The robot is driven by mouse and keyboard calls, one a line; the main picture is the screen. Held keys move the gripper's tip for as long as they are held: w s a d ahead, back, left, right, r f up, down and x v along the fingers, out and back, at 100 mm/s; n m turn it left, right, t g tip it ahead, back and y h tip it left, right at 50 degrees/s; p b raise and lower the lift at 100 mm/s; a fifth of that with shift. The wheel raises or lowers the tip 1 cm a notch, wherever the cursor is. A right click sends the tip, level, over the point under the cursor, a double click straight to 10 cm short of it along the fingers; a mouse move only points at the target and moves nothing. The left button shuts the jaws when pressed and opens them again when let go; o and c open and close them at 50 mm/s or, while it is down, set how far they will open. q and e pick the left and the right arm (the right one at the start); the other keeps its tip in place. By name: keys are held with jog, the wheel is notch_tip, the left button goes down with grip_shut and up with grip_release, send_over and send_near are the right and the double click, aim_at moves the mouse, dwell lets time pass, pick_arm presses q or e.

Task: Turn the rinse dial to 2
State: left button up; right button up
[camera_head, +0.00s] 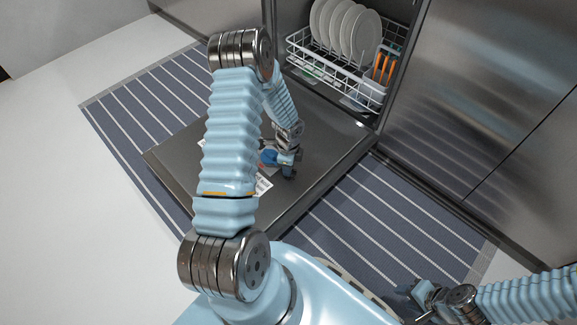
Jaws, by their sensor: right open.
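The dishwasher door (325,140) is folded down flat over the runner, with its inner face up. My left gripper (276,162) is low over the middle of this door, beside a white printed label (264,185). Its fingers are small and partly covered by its own wrist, so I cannot tell whether they are open or shut. I cannot make out the rinse dial; the gripper and my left arm cover part of the door. My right gripper (412,297) is open and empty at the lower right, over the runner and far from the door's label.
A white wire rack (335,74) inside the dishwasher holds several white plates (345,30) and orange-handled items (384,66). Steel cabinet fronts (480,100) stand at the right. The striped runner (390,225) and pale floor (70,215) are clear.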

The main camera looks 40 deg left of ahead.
pick_arm(q)
jog(key=shift+o, duration=1.2)
notch_tip(320, 180, up, 14)
jog(key=p, duration=0.3)
jog(key=shift+f, duration=0.1)
